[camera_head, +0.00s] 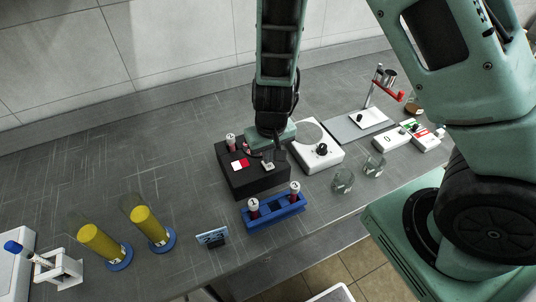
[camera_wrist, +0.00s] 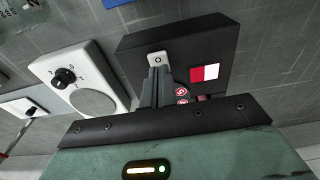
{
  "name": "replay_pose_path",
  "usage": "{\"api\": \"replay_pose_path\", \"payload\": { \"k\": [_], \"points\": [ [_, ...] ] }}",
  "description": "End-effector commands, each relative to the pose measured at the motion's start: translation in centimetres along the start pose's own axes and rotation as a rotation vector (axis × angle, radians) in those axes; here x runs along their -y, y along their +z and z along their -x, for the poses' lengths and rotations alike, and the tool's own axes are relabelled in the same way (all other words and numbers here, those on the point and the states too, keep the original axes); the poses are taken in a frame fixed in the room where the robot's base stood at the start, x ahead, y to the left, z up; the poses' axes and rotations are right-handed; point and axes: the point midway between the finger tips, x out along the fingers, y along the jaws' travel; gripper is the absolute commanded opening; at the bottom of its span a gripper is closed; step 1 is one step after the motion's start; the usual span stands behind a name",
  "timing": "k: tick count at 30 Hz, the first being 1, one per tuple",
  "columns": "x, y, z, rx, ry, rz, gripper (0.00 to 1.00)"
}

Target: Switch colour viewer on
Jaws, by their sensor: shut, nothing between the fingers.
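The colour viewer is a black box (camera_head: 258,184) on the bench, and it also shows in the wrist view (camera_wrist: 215,35). Its top has a red and white patch (camera_wrist: 204,73) and a small pale switch plate (camera_wrist: 158,58) with a round mark. The plate shows in the head view (camera_head: 268,166) too. My gripper (camera_wrist: 157,76) is shut and empty, pointing down over the box top with its fingertips at the plate's edge. I cannot tell whether they touch it. The fingers hide part of the switch. A numbered vial (camera_head: 230,142) stands at the box's back left.
A white stirrer with a knob (camera_head: 318,158) stands close on the right. A blue rack (camera_head: 274,213) with two vials is in front, and glass beakers (camera_head: 343,180) are to its right. Yellow cylinders (camera_head: 100,243) stand at the left. The bench behind the viewer is clear.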

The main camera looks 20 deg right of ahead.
Motion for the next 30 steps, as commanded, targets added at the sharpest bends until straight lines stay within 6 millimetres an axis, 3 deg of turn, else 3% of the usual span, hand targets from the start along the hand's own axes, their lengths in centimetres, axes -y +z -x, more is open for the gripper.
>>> {"api": "replay_pose_path", "payload": {
  "k": [1,18,24,30],
  "points": [
    [-0.1,-0.3,1.2,-0.001,0.0,0.0,0.0],
    [-0.5,-3.2,10.9,-0.003,-0.002,0.003,0.0],
    [-0.6,-3.5,12.4,-0.001,0.0,0.001,0.0],
    [-0.7,-3.5,12.6,0.001,0.001,0.0,0.0]
  ]
}}
